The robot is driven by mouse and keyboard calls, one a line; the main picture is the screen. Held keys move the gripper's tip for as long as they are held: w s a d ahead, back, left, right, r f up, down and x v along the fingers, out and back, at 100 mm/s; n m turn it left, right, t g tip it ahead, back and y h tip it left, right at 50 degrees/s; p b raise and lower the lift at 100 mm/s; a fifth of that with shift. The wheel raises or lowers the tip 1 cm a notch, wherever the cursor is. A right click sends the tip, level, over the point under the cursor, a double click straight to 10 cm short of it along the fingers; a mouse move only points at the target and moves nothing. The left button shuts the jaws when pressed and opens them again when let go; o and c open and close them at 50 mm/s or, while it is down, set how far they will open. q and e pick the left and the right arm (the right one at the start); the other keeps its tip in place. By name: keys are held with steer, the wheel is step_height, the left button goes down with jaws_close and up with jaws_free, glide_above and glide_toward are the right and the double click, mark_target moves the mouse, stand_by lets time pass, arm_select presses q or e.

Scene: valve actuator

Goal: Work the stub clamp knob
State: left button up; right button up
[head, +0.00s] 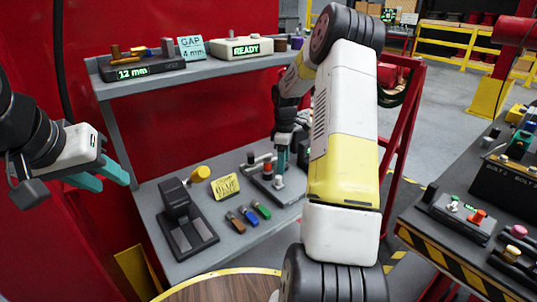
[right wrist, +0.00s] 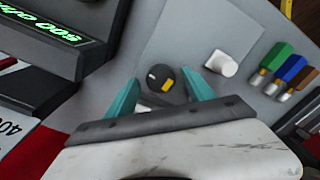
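A round black knob (right wrist: 160,78) with a white mark and a yellow mark sits on a grey plate in the right wrist view; I take it to be the clamp knob. My right gripper (right wrist: 162,84) is open, with one teal finger on each side of the knob. I cannot tell whether the fingers touch it. In the head view my right gripper (head: 283,158) reaches down at the bench's right part, and the knob is hidden there. My left gripper (head: 110,179) is open and empty, left of the bench.
A white knob (right wrist: 222,63) stands beside the black one. Green, blue and brown handled tools (right wrist: 285,72) lie nearby. The bench also holds a black stand (head: 180,215) with a yellow knob and a yellow sign (head: 225,186). A shelf (head: 215,68) with displays overhangs the back.

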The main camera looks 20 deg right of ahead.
step_height(320, 180, up, 8)
steer(key=shift+f, duration=0.1)
stand_by(0.5)
steer(key=shift+a, duration=0.1)
steer(key=s+a+r+m+t, duration=0.2)
steer(key=s+a+r, duration=0.3)
steer(key=s+r, duration=0.15)
steer(key=s+a+r+m+t, duration=0.1)
steer(key=s+a+r+m, duration=0.25)
steer(key=s+r, duration=0.35)
steer(key=s+a+r+m+t+y, duration=0.1)
steer(key=s+a+m, duration=0.1)
steer(key=s, duration=0.6)
steer(key=s+a+r+m+t+y, duration=0.1)
steer(key=s+a+r+m+t, duration=0.1)
steer(key=s+a, duration=0.3)
steer(key=s+m, duration=0.1)
steer(key=s, duration=0.2)
steer(key=shift+a, duration=0.2)
